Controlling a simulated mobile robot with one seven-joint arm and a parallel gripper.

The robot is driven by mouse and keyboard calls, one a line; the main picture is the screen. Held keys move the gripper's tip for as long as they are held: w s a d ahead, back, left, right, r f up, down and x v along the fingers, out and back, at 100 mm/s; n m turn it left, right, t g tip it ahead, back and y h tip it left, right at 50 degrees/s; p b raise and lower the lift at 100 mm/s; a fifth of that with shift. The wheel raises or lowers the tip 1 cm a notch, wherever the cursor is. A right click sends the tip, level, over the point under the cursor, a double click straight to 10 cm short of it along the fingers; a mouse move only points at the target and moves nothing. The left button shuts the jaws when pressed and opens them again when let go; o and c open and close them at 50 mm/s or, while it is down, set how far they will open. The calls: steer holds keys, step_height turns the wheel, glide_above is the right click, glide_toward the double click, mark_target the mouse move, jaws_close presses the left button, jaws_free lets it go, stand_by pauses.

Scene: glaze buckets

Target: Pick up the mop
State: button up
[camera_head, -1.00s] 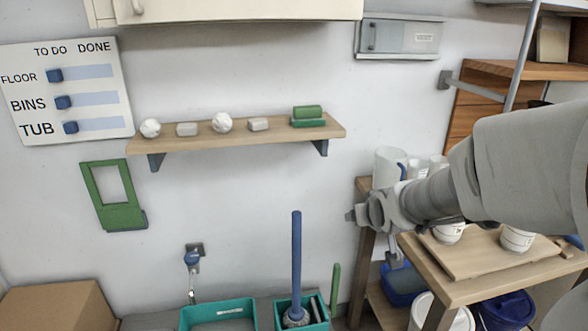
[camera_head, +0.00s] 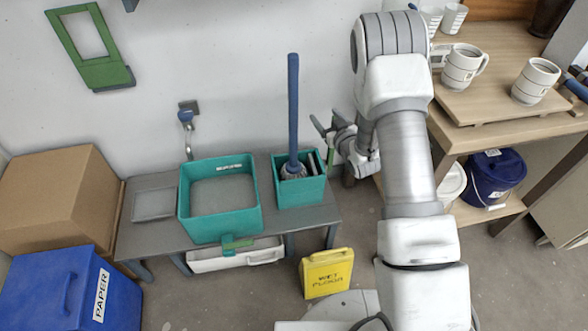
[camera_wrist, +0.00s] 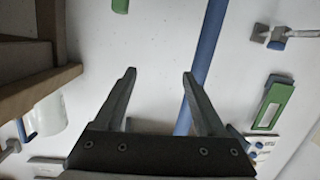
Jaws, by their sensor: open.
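The mop has a blue handle (camera_head: 293,105) standing nearly upright, with its grey head in the right-hand teal bucket (camera_head: 301,190). My gripper (camera_head: 322,126) is just right of the handle in the head view, about level with its middle. In the wrist view my gripper (camera_wrist: 160,74) is open, with nothing between the fingers. There the blue handle (camera_wrist: 208,42) runs slanting beyond the right finger, partly hidden by it, not between the fingertips. I cannot tell the exact gap between finger and handle.
A wide teal tub (camera_head: 219,200) shares the low grey bench (camera_head: 150,235). A yellow wet-floor sign (camera_head: 326,273) stands in front. A wooden table (camera_head: 450,125) with white mugs is at right. A cardboard box (camera_head: 60,200) and blue paper bin (camera_head: 70,290) are at left.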

mark_target(295, 141)
steer(key=s+a+f+n+t+y+b, duration=0.1)
steer(key=s+f+y, duration=0.15)
steer(key=f, duration=0.45)
steer(key=s+a+f+y+b, duration=0.2)
steer(key=s+f, duration=0.2)
steer(key=f, duration=0.3)
steer(key=shift+h, duration=0.25)
steer(key=b+x, duration=0.2)
steer(key=x, duration=0.9)
steer(key=shift+d+f, duration=0.1)
steer(key=b+x, duration=0.2)
steer(key=x, duration=0.4)
steer(key=shift+r, duration=0.4)
steer(key=shift+d, duration=0.1)
jaws_close()
